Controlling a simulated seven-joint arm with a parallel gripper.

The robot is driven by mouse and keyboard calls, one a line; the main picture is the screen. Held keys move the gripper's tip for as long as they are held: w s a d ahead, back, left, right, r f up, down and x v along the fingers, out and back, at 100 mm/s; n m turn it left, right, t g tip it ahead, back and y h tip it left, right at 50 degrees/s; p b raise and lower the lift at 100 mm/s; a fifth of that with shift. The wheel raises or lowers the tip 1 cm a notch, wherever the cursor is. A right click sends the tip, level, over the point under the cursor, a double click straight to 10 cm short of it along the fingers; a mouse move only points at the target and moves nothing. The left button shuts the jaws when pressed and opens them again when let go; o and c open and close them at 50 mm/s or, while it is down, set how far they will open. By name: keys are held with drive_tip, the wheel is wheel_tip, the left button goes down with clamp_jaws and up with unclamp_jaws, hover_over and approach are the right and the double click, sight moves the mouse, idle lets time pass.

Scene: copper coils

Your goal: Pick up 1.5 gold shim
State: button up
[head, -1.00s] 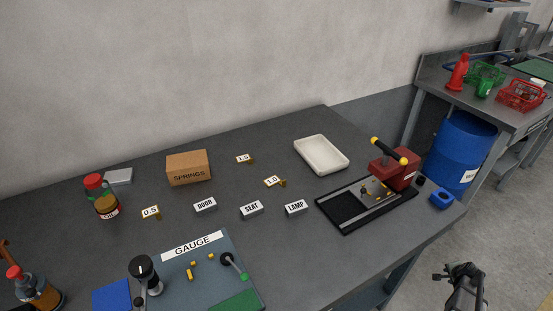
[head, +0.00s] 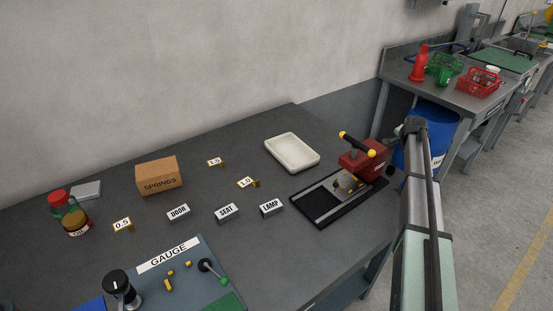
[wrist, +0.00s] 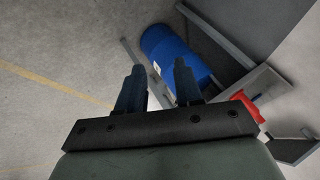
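The 1.5 gold shim (head: 216,162) is a small gold piece with a white label. It stands on the dark bench, right of the SPRINGS box and left of the white tray. In the head view my arm rises at the right, off the bench.
The SPRINGS box (head: 159,177) and white tray (head: 292,137) flank the shim. DOOR (head: 179,212), SEAT (head: 227,212) and LAMP (head: 271,207) blocks stand in front. A red press (head: 363,160) is at the right, the GAUGE board (head: 178,270) nearer. A blue barrel (wrist: 172,52) stands beyond the bench.

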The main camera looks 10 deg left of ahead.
drive_tip(key=w+a+r+n+g, duration=0.1)
drive_tip(key=a+r, duration=0.5)
drive_tip(key=a, duration=0.3)
drive_tip(key=w+a+r, duration=0.1)
drive_tip(key=a+r, duration=0.5)
drive_tip(key=a, duration=0.3)
wheel_tip(320, 180, up, 4)
drive_tip(key=g+y, duration=0.1)
drive_tip(key=g, duration=0.5)
hover_over(221, 160)
drive_tip(key=s+d, duration=0.2)
drive_tip(key=s, duration=0.1)
drive_tip(key=f, duration=0.8)
drive_tip(key=shift+a, duration=0.2)
drive_tip(key=shift+s+f, duration=0.2)
drive_tip(key=shift+f, duration=1.15)
drive_tip(key=shift+s+f, duration=0.2)
drive_tip(key=shift+f, duration=1.15)
drive_tip(key=shift+c, duration=0.3)
clamp_jaws()
